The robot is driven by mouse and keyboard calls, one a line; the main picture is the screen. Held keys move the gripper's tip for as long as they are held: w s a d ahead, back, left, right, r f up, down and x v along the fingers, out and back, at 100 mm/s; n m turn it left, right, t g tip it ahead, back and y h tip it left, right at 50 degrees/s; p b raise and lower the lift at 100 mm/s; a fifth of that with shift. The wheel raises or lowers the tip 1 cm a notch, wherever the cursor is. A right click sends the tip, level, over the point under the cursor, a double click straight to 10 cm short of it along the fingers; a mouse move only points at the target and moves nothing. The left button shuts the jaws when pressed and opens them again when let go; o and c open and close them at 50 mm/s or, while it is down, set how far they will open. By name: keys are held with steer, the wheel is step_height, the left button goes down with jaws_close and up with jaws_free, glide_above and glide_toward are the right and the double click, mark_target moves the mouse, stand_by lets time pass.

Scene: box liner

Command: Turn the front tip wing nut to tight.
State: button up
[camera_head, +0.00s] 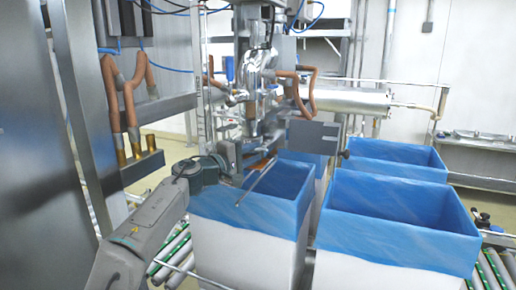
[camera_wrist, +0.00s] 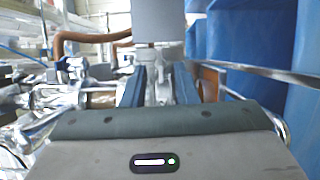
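My gripper (camera_head: 228,160) reaches up from the lower left in the head view, at the shiny filling head (camera_head: 255,85) above the front blue-lined box. In the wrist view its two fingers (camera_wrist: 158,88) point away from the camera with a gap between them. A small shiny metal part (camera_wrist: 159,88) shows in that gap, below a flat grey plate (camera_wrist: 158,22). I cannot tell if this part is the front tip wing nut, or if the fingers touch it. The wing nut is too small or hidden to make out in the head view.
The front box (camera_head: 300,200) with its blue liner stands under the filling head. More blue-lined boxes (camera_head: 395,220) stand to the right, on rollers (camera_head: 490,270). A steel frame (camera_head: 75,110) with copper-coloured hoses stands at the left. Pipes crowd the gripper's left in the wrist view.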

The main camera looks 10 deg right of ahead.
mark_target(262, 149)
steer(key=shift+x, duration=1.15)
jaws_close()
